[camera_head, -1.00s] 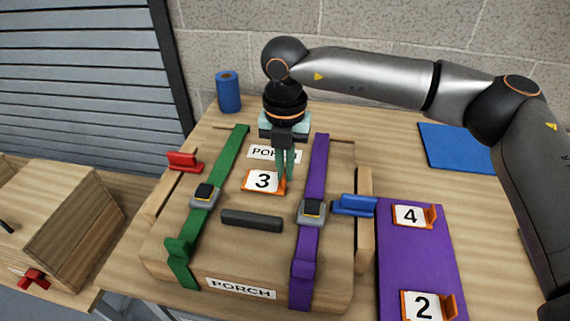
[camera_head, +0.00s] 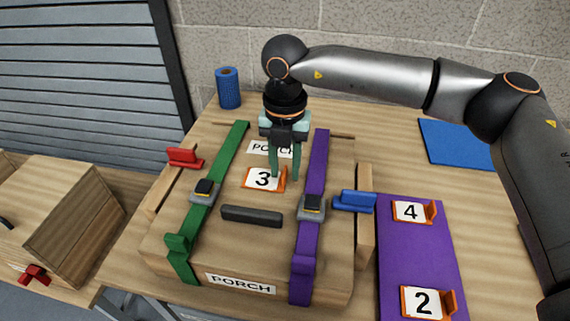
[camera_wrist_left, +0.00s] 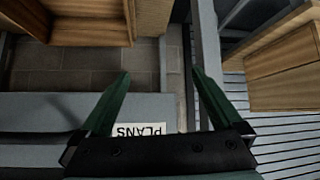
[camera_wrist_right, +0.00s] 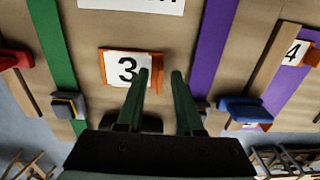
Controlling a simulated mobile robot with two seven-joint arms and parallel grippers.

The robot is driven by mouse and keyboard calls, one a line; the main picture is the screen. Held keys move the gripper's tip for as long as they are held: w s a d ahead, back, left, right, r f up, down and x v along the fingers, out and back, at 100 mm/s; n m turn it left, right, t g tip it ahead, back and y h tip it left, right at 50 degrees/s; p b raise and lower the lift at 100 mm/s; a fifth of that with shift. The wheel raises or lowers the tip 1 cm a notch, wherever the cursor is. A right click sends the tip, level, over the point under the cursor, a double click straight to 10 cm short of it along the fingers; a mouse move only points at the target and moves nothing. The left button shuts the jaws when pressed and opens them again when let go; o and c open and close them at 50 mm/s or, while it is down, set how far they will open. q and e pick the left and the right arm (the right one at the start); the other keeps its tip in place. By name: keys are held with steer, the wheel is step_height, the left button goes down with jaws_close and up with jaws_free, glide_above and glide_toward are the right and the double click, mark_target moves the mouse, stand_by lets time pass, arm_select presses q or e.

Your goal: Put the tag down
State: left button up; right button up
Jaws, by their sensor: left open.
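The tag (camera_head: 261,179) is a white number 3 plate with an orange edge and upright orange lip. It lies on the wooden case (camera_head: 237,247) between the green and purple straps, below the far PORCH label. The tag also shows in the right wrist view (camera_wrist_right: 121,69). My right gripper (camera_head: 284,176) points down at the tag's lip side. Its fingers are apart, one on either side of the lip, with no visible grip on it. My left gripper (camera_wrist_left: 158,78) is open and empty, away from the case, above a grey surface with a PLANS label.
A purple mat (camera_head: 408,255) at right holds tags 4 (camera_head: 408,211) and 2 (camera_head: 421,302). A black handle (camera_head: 252,216) lies across the case. Red (camera_head: 184,157) and blue (camera_head: 354,201) clamps flank it. A blue roll (camera_head: 228,88) stands behind.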

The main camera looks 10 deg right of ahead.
step_height(320, 180, up, 12)
steer(key=b, duration=0.1)
steer(key=shift+r, duration=0.15)
